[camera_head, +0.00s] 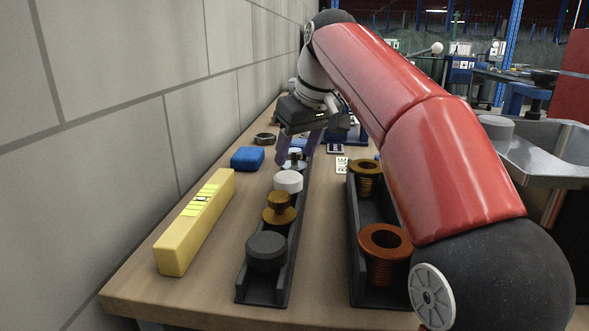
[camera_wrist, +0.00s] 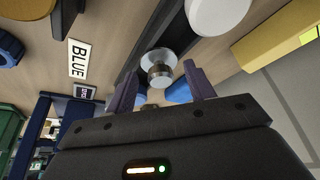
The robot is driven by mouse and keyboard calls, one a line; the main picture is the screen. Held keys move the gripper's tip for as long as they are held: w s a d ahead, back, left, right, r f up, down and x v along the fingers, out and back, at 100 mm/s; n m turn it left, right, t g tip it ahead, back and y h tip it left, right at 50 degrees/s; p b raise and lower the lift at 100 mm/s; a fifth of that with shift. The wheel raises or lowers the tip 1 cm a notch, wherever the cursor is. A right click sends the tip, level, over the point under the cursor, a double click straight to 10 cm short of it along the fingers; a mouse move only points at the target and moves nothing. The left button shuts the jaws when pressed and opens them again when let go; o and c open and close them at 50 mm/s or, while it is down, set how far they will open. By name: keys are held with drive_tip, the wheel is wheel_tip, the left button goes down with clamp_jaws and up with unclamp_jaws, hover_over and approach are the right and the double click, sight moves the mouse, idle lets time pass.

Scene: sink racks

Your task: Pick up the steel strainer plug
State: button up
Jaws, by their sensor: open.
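The steel strainer plug (camera_head: 295,160), a shiny disc with a knob, stands at the far end of the row in the left dark rack (camera_head: 275,284). It also shows in the wrist view (camera_wrist: 160,55), with its knob toward my gripper. My gripper (camera_head: 297,154) is open above the far part of that rack. In the wrist view, the knob lies between the two purplish fingertips (camera_wrist: 158,78), with a gap on each side. I cannot tell how far down the fingers reach around it.
A white plug (camera_head: 288,181), a brass plug (camera_head: 279,209) and a black plug (camera_head: 266,252) stand nearer in the same rack. A second rack (camera_head: 358,235) with copper-coloured parts is to the right. A yellow box (camera_head: 197,222) and blue block (camera_head: 247,158) lie left, by the wall.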

sight(297, 151)
drive_tip(key=shift+w+a+f, duration=0.1)
drive_tip(key=shift+f, duration=0.25)
drive_tip(key=c, duration=0.7)
drive_tip(key=shift+c, duration=0.2)
wheel_tip(297, 151, up, 10)
drive_tip(key=p, duration=0.5)
drive_tip(key=shift+f, duration=0.2)
drive_tip(key=shift+r, duration=0.25)
